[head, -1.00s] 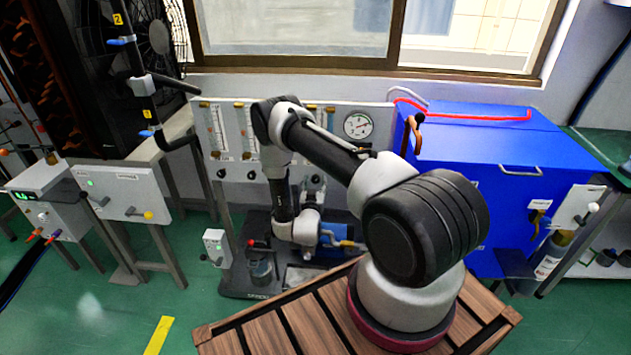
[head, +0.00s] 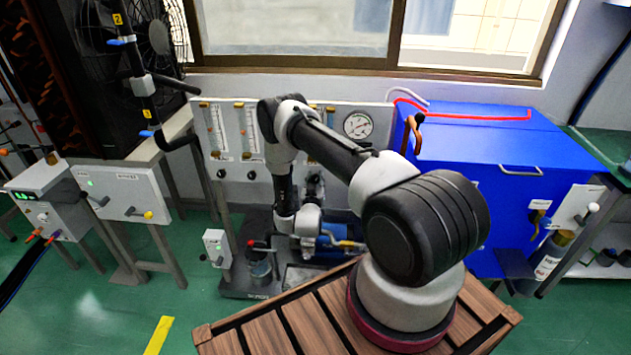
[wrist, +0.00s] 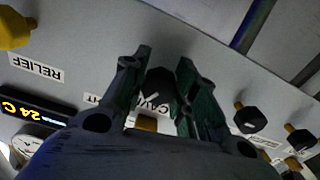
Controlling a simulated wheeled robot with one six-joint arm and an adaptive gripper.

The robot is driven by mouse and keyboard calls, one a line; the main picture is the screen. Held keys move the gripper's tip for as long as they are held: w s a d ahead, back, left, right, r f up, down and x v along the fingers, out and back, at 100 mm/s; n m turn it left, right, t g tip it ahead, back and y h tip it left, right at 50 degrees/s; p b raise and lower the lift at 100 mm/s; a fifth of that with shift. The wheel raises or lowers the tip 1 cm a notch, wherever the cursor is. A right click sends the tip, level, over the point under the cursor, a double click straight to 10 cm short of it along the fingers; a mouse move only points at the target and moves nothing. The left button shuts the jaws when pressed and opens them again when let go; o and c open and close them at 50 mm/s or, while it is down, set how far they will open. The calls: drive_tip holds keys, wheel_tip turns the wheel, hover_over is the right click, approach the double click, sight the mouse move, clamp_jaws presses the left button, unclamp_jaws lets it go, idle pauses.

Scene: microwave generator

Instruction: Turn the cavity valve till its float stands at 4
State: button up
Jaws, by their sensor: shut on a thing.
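The cavity valve is a black knob (wrist: 160,84) on the grey panel in the wrist view. A partly covered, upside-down label (wrist: 152,104) beginning "CAV" is beside it. My gripper (wrist: 165,62) has one finger on each side of the knob and is shut on it. In the head view my arm hides the gripper and this knob. Upright float tubes stand on the panel (head: 232,158) in the head view. Two at the left (head: 216,128) show; others are partly behind my arm. Their floats and numbers are too small to read.
A yellow knob (wrist: 14,28) by a RELIEF label and an amber display (wrist: 32,106) are left in the wrist view. More black knobs (wrist: 249,120) sit at the right. In the head view, a round gauge (head: 357,125) and blue cabinet (head: 490,150) are right of my arm.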

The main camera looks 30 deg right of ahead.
drive_tip(key=n, duration=0.3)
drive_tip(key=o, duration=1)
drive_tip(key=v, duration=1.2)
